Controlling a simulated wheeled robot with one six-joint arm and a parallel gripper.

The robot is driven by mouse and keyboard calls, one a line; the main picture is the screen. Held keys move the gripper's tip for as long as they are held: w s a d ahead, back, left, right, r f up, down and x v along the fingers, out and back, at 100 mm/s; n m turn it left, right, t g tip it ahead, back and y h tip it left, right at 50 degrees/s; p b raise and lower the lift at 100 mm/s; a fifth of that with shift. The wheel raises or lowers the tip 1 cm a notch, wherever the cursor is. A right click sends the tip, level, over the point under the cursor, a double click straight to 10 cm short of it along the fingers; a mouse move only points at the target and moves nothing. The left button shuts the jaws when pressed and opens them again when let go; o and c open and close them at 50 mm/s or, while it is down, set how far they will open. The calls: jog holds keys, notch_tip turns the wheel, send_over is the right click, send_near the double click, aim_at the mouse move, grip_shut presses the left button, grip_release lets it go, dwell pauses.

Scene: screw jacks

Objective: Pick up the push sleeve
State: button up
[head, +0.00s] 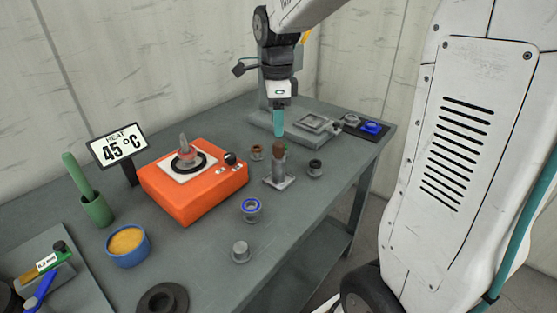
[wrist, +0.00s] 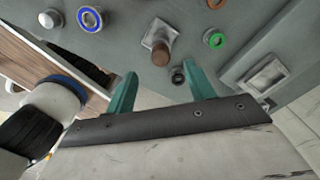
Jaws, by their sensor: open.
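I cannot tell for certain which part is the push sleeve. A grey post with a brown top (head: 279,168) stands upright on a square plate; it also shows in the wrist view (wrist: 160,50). A short grey cylindrical part (head: 240,251) stands nearer the front edge. My gripper (head: 279,133) is open and empty, pointing down close above the brown-topped post in the head view; the exact gap is unclear. Its teal fingers show in the wrist view (wrist: 161,72).
A blue-ringed bearing (head: 251,209) and a brown ring (head: 257,152) stand near the post. An orange heater (head: 194,190) with a cone is to the left, beside a 45 °C sign (head: 118,146). A grey fixture (head: 298,130) lies behind. Bare table separates the small parts.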

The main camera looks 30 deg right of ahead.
aim_at(279, 143)
jog(key=f, duration=0.7)
jog(key=shift+d+f, duration=0.2)
jog(key=shift+f, duration=0.15)
grip_shut()
